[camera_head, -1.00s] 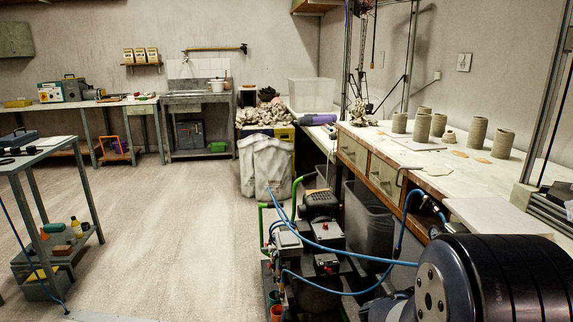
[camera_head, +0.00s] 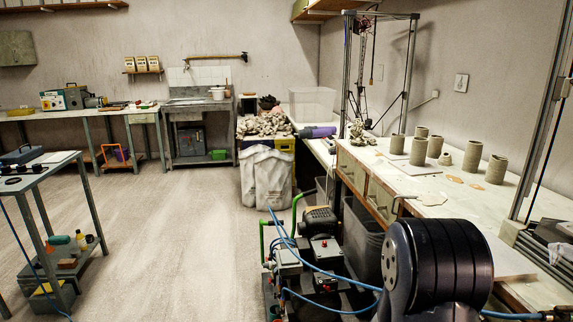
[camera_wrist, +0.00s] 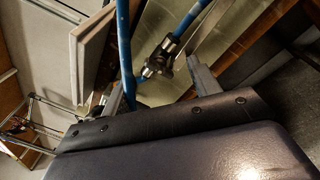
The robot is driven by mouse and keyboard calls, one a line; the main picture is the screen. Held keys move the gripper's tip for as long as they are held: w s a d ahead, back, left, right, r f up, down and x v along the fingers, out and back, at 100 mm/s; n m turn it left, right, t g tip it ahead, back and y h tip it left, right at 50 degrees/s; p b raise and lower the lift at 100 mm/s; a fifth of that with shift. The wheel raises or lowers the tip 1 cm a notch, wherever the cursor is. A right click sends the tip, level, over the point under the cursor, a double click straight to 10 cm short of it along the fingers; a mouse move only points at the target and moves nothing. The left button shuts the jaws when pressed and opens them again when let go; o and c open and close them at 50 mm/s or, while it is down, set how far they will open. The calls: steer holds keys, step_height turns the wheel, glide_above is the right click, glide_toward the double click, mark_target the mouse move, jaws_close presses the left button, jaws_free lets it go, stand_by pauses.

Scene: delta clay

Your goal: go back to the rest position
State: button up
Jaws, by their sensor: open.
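My gripper (camera_wrist: 158,88) shows in the wrist view with its two fingers spread apart and nothing held between them. Blue hose and a metal fitting (camera_wrist: 158,58) show beyond the fingers; I cannot tell how far off they are. In the head view only a dark, rounded part of my arm shows at the lower right, in front of the workbench. The gripper itself is not seen in the head view.
The long workbench (camera_head: 440,200) at right bears several clay cylinders (camera_head: 418,152) and a tall metal frame. A compressor unit (camera_head: 320,250) with blue hoses stands beside my arm. A trolley table (camera_head: 50,160) is at left. The floor (camera_head: 165,235) between is clear.

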steer(key=n+g+p, duration=0.1)
steer(key=n+p, duration=0.3)
steer(key=p, duration=0.4)
steer(key=shift+r+n+p, duration=0.1)
steer(key=shift+n+p, duration=0.3)
stand_by(0.4)
